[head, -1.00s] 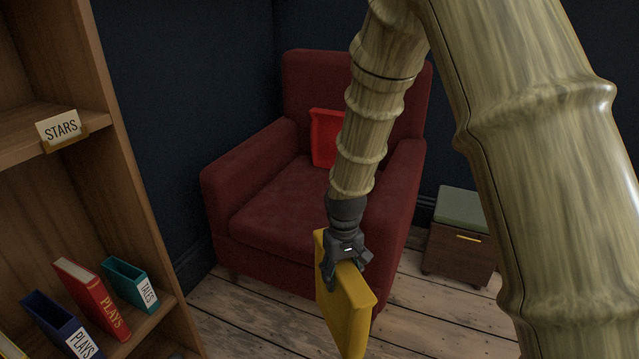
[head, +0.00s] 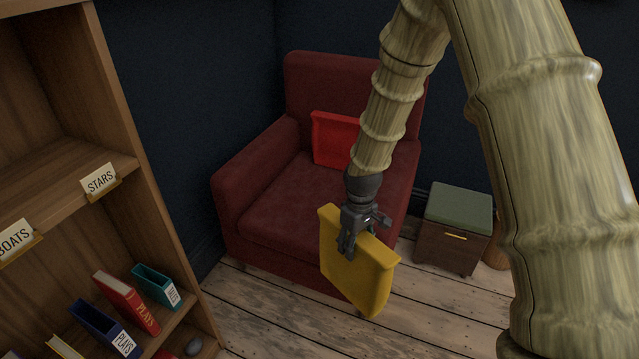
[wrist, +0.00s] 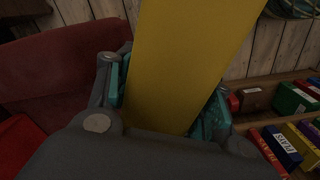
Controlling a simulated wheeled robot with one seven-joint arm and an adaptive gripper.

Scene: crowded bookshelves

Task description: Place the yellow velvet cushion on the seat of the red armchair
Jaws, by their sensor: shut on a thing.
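The yellow cushion (head: 357,271) hangs from my gripper (head: 356,240), which is shut on its upper edge. In the wrist view the yellow cushion (wrist: 188,65) fills the middle between the two fingers. The red armchair (head: 290,205) stands in the corner. In the head view the cushion is in front of the chair's front right corner and overlaps it; I cannot tell how far apart they are. A bright red cushion (head: 333,138) leans against the backrest on the seat. The front part of the seat (head: 283,208) is bare.
A wooden bookshelf (head: 150,200) with several books stands at the left. A brown box stool with a green top (head: 458,210) is right of the armchair. The plank floor (head: 270,310) is clear in front of the chair.

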